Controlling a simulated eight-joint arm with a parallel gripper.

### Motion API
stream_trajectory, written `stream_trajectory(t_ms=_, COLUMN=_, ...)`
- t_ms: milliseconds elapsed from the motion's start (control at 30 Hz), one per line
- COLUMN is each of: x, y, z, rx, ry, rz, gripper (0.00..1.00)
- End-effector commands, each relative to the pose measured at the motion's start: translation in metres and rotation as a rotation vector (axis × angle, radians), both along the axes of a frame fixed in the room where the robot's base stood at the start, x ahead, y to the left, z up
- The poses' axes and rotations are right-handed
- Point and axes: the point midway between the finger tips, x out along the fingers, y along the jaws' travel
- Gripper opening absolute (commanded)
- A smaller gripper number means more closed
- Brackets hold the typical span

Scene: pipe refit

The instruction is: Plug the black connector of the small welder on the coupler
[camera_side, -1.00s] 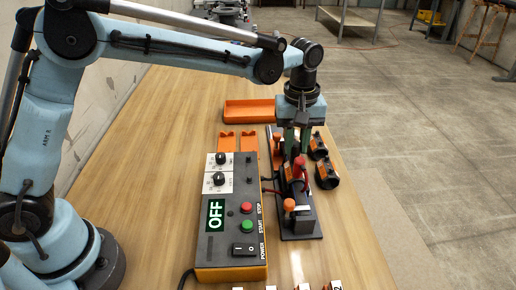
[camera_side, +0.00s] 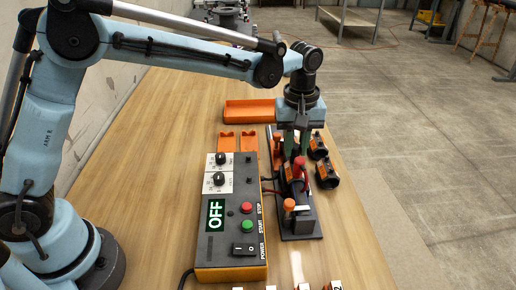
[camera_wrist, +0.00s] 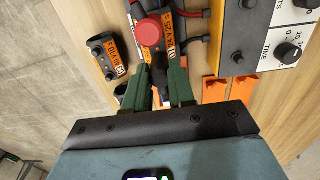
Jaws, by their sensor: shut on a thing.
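The coupler (camera_wrist: 169,33) is a dark pipe fitting with an orange label, held in a black clamp fixture (camera_side: 300,226) right of the small welder. A red connector (camera_side: 299,163) stands upright on it; its round red top (camera_wrist: 148,32) shows in the wrist view. My gripper (camera_side: 296,149) points down over the far part of the coupler, beyond the red connector. Its green fingers (camera_wrist: 163,72) are shut on what seems to be the black connector, mostly hidden between them. I cannot tell whether it is seated. The small welder (camera_side: 232,215) shows OFF.
Two black fittings with orange labels (camera_side: 326,174) lie right of the fixture. An orange tray (camera_side: 262,110) and orange holders (camera_side: 227,141) lie behind the welder. Short leads cross between welder and fixture. The table left of the welder is clear.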

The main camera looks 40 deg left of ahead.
Motion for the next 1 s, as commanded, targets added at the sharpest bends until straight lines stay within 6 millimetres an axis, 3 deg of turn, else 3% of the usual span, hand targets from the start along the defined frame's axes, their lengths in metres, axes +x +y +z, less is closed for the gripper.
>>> stream_trajectory(t_ms=233, x=0.0000, y=0.0000, z=-0.0002, rx=0.000, ry=0.000, rz=0.000, gripper=0.00)
stream_trajectory(t_ms=267, x=0.0000, y=0.0000, z=-0.0002, rx=0.000, ry=0.000, rz=0.000, gripper=0.28)
stream_trajectory(t_ms=433, x=0.0000, y=0.0000, z=-0.0002, rx=0.000, ry=0.000, rz=0.000, gripper=0.54)
stream_trajectory(t_ms=633, x=0.0000, y=0.0000, z=-0.0001, rx=0.000, ry=0.000, rz=0.000, gripper=0.54)
stream_trajectory(t_ms=700, x=0.0000, y=0.0000, z=-0.0002, rx=0.000, ry=0.000, rz=0.000, gripper=0.62)
stream_trajectory(t_ms=1000, x=0.0001, y=-0.0001, z=0.0012, rx=0.000, ry=0.000, rz=0.000, gripper=0.62)
